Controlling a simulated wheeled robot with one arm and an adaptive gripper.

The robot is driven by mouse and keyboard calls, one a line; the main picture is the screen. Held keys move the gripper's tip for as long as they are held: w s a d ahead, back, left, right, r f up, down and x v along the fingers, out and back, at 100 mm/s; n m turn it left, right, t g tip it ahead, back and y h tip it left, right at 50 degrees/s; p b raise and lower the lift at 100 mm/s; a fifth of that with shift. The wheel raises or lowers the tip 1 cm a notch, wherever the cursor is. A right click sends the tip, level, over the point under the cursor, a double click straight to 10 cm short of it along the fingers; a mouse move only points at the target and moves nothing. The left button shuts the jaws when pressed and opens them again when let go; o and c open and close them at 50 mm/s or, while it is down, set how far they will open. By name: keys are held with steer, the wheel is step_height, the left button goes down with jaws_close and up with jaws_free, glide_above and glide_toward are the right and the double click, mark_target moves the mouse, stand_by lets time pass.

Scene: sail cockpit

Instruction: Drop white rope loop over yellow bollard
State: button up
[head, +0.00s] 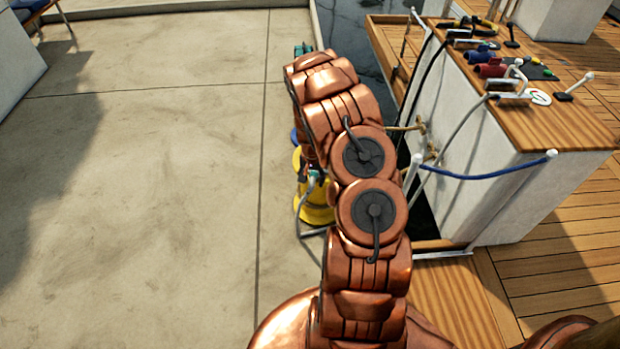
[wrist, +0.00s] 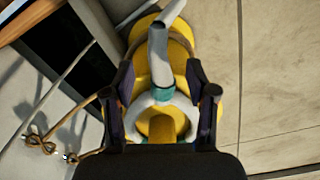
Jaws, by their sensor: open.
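The yellow bollard (head: 318,212) stands on the concrete quay at the left of my arm, which hides part of it. In the wrist view the bollard (wrist: 186,50) lies below my gripper. The white rope loop (wrist: 183,118) shows against the bollard, with yellow visible inside it. A teal band (wrist: 162,93) marks its neck, and thick pale rope (wrist: 160,60) runs up from there. My gripper (wrist: 163,90) is open, one dark finger on each side of the neck, with visible gaps. The lower part of the loop is hidden by my gripper, so how low it sits is unclear.
A white cockpit box with a wooden top (head: 560,125) carries tools and fittings. A blue rope (head: 485,176) spans its front. Tan rope (wrist: 75,110) hangs left of my gripper.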

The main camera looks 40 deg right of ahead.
step_height(320, 180, up, 12)
steer(key=shift+a, duration=0.2)
stand_by(0.7)
stand_by(0.6)
